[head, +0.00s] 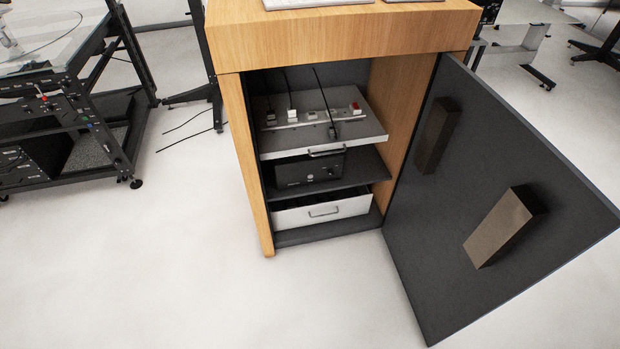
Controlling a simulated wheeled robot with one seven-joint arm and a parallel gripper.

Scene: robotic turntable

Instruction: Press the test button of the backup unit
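A black box-shaped unit (309,170), which looks like the backup unit, sits on the middle shelf of the open wooden cabinet (250,160). Its dark front faces me, with small marks too small to read; I cannot make out a test button. Above it, a pulled-out grey tray (350,136) with a handle overhangs its top. A power strip (312,121) with several plugs and a red switch (355,106) lies on that tray. My gripper is not in view.
The dark cabinet door (480,190) stands wide open to the right, with a block-like handle (500,226). A white drawer (322,211) lies below the unit. A black wheeled frame (70,120) stands at left. The floor in front is clear.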

